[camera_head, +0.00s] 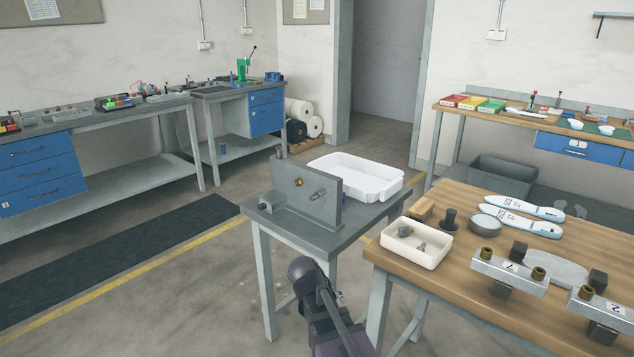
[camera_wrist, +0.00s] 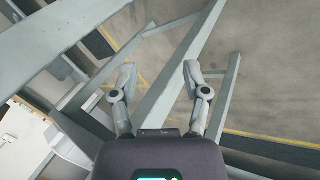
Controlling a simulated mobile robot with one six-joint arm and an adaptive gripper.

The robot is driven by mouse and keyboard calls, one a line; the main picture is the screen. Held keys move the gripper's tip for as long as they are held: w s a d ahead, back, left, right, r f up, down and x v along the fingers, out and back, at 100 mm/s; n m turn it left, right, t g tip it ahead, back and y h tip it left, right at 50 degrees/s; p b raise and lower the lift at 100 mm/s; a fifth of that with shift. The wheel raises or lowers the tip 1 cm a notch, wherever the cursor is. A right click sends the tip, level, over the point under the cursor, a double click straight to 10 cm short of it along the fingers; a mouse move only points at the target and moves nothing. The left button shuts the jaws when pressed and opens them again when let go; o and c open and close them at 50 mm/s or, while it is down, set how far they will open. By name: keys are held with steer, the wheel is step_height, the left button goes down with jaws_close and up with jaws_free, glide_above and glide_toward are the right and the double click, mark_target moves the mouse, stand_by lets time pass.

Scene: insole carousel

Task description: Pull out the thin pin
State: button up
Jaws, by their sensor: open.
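A grey fixture with an upright plate (camera_head: 328,211) stands on a small grey table (camera_head: 338,240) in the head view. A short grey pin-like cylinder (camera_head: 318,194) sticks out of the plate's face, and a small brass-coloured round piece (camera_head: 299,182) sits left of it. I cannot tell for sure which piece is the thin pin. My gripper (camera_wrist: 159,70) shows in the wrist view with its two fingers wide apart and nothing between them. Table frame bars and floor lie beyond the fingers. The pin is not recognisable in the wrist view.
A white tray (camera_head: 345,188) sits behind the plate. A wooden bench (camera_head: 450,258) at the right carries a cream tray (camera_head: 395,254) with small parts, insoles (camera_head: 515,207) and numbered metal fixtures (camera_head: 508,272). Floor left of the small table is free.

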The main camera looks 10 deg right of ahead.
steer(key=w+r+t+h, duration=0.1)
steer(key=w+r, duration=0.2)
steer(key=w+a+r+n+t+h+p, duration=0.1)
steer(key=w+r+h, duration=0.1)
steer(key=w+r, duration=0.1)
steer(key=w+r+n+t+h+p, duration=0.1)
steer(key=w+r+h, duration=0.1)
steer(key=r, duration=0.3)
steer(key=shift+w+a+r+t, duration=0.1)
steer(key=shift+w+a+t, duration=0.2)
steer(key=shift+w, duration=0.55)
steer(key=n+t+h+p, duration=0.2)
steer(key=n+t+h, duration=0.2)
steer(key=t, duration=0.1)
glide_toward(311, 199)
steer(key=shift+w+d, duration=0.4)
steer(key=shift+w+d, duration=0.1)
steer(key=shift+d, duration=0.1)
steer(key=shift+x, duration=4.3)
steer(key=shift+c, duration=0.2)
jaws_close()
